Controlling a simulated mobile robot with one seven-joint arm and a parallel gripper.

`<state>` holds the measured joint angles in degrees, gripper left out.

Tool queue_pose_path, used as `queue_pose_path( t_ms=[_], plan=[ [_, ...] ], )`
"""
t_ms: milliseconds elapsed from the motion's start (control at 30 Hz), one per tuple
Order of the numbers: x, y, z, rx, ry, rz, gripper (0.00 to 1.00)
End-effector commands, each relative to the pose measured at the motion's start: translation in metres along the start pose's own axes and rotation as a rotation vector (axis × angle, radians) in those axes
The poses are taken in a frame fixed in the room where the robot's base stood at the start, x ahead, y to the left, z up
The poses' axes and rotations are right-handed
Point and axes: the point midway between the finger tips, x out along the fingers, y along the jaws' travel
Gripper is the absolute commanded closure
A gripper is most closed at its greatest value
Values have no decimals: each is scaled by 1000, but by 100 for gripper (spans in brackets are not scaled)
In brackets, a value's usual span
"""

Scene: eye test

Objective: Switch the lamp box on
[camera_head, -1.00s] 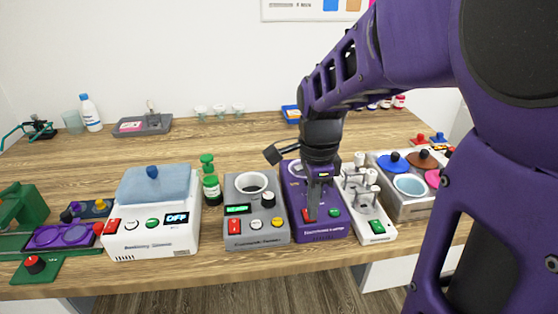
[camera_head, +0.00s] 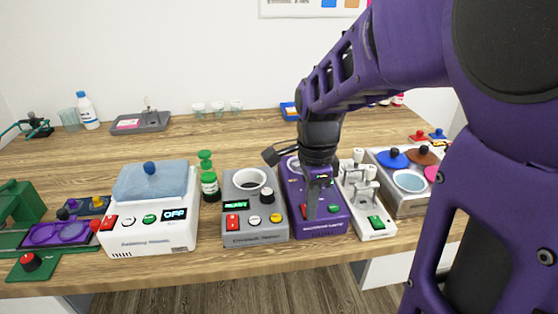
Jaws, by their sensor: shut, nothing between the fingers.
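The purple box (camera_head: 330,224) near the front of the table, right of centre, looks like the lamp box; the label on its front is too small to read surely. It has a red switch (camera_head: 304,211) at its front left and a green button (camera_head: 333,208). My gripper (camera_head: 311,214) points down over this box, shut and empty. Its fingertips are at or just beside the red switch; I cannot tell whether they touch it. The gripper hides part of the switch and the middle of the box. I cannot tell the switch's position or whether the lamp is lit.
A grey device (camera_head: 255,227) with a lit display stands close left, and a white device (camera_head: 373,222) with upright posts close right. A white box (camera_head: 150,234) reading OFF and a green bottle (camera_head: 209,184) are farther left. A tray of lidded pots (camera_head: 405,200) is at right.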

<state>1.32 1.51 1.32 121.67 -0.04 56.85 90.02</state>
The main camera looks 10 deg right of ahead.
Motion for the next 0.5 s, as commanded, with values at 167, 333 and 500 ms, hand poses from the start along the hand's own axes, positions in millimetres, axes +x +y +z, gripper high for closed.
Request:
queue_pose_path(
  t_ms=[167,333,500],
  plan=[
    [-7,0,0,0,0,-1,100],
    [-21,0,0,0,0,-1,100],
    [-35,0,0,0,0,-1,100]
  ],
)
